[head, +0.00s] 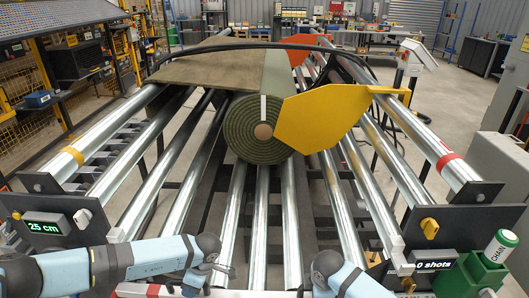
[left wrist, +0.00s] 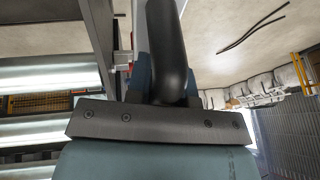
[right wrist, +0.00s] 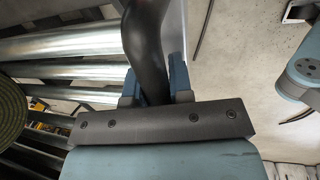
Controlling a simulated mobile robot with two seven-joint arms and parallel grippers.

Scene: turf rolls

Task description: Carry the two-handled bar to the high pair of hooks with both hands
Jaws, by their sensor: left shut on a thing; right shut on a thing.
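My left gripper (left wrist: 165,78) is shut on a black curved handle (left wrist: 167,45) of the two-handled bar, with blue fingers on both sides of it. My right gripper (right wrist: 155,82) is shut on the other black handle (right wrist: 147,40) in the same way. Only the handles show clearly; the rest of the bar is mostly hidden or out of view. In the head view both arms reach in at the bottom edge, in front of the roller machine, and the handles cannot be made out there.
Long steel rollers (head: 261,225) fill the middle, with a green turf roll (head: 258,130) and a yellow plate (head: 325,112) on them. Dark end plates with displays stand left (head: 45,226) and right (head: 437,238). A green box (head: 472,274) is at the lower right.

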